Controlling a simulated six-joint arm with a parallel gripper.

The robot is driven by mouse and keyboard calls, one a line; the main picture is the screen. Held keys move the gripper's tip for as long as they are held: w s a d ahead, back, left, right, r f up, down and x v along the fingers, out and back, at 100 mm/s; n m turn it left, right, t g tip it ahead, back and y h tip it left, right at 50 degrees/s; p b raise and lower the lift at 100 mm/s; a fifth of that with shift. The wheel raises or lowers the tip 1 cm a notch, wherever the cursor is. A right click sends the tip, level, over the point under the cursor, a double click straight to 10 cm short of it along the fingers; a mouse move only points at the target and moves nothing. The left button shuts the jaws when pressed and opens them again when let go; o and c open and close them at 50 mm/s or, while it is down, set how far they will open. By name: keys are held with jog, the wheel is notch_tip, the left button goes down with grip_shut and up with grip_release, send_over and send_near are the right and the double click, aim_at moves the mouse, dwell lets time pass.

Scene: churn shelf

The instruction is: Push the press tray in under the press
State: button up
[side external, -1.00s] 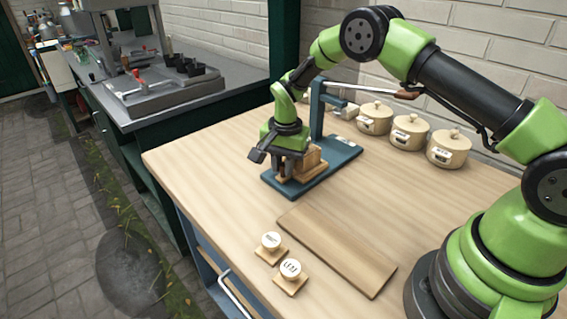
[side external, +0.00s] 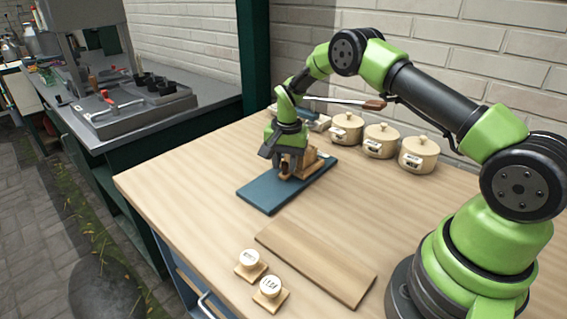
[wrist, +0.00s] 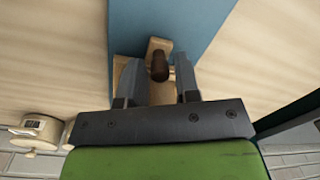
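The wooden press tray (side external: 308,161) is on the plate's far part, partly covered by my gripper (side external: 285,168). In the wrist view, my gripper's fingers (wrist: 158,78) stand apart on either side of the tray's dark brown knob (wrist: 159,66), with a gap visible beside it. Pale tray wood (wrist: 160,44) shows around the knob. How far the tray is under the press is hidden.
A wooden board (side external: 315,262) and two round labelled stamps (side external: 270,287) lie near the front edge. The bench left of the plate is clear.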

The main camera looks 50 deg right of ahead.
notch_tip(320, 180, up, 10)
jog(key=shift+s, duration=0.15)
jog(key=shift+o, duration=1.4)
jog(key=shift+f, duration=0.1)
jog(key=a+f+m+h, duration=0.1)
jog(key=a+m+h, duration=0.3)
jog(key=h, duration=0.1)
jog(key=shift+t, duration=0.4)
jog(key=x, duration=0.6)
jog(key=s+x, duration=0.1)
jog(key=x, duration=0.2)
jog(key=shift+w+a+f, duration=0.1)
jog(key=shift+w+f, duration=0.05)
jog(key=shift+f, duration=0.3)
jog(key=shift+c, duration=0.4)
grip_shut()
